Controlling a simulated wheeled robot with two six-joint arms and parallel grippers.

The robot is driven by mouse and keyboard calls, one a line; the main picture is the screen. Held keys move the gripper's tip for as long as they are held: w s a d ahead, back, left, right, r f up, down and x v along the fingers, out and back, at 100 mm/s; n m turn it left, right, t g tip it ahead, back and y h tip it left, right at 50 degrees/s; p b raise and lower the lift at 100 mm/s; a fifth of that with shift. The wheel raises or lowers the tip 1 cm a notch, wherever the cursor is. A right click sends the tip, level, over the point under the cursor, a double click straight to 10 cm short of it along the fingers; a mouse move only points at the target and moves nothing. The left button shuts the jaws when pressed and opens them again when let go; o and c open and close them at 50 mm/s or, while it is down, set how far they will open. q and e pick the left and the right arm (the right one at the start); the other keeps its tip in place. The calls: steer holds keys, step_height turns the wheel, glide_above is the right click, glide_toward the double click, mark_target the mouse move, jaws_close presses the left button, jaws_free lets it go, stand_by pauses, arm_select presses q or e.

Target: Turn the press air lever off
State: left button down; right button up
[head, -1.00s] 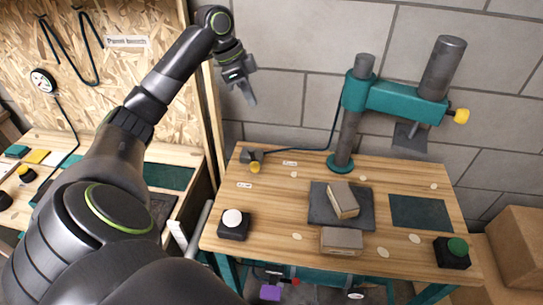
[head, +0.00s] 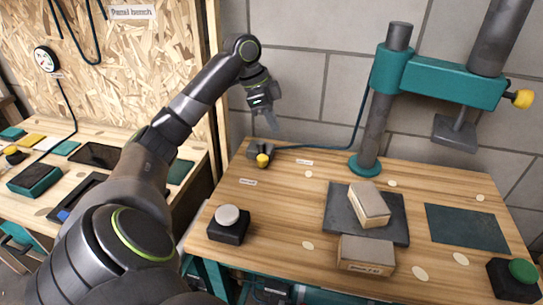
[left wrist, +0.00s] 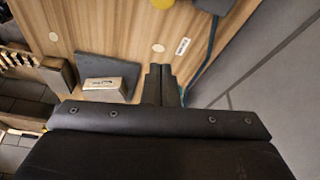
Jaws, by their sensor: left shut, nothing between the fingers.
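The press air lever (head: 263,160) is a yellow knob on a small dark grey valve body (head: 254,150) at the back left of the press table. A hose runs from the valve to the press. My right gripper is out of view.
The teal press (head: 435,88) stands at the back of the table (head: 290,215). A dark plate (head: 395,226) with a block (head: 369,204), another block (head: 365,255), a white button box (head: 228,224) and a green button box (head: 515,279) are farther forward. The wall (head: 310,60) is close behind.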

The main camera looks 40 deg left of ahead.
mark_target(261, 152)
arm_select(q)
steer(key=x, duration=1)
steer(key=shift+s+a+f+p, duration=0.2)
steer(key=shift+s+a+p, duration=0.15)
steer(key=shift+s+a, duration=1)
steer(key=shift+a, duration=0.15)
steer(key=shift+f, duration=0.1)
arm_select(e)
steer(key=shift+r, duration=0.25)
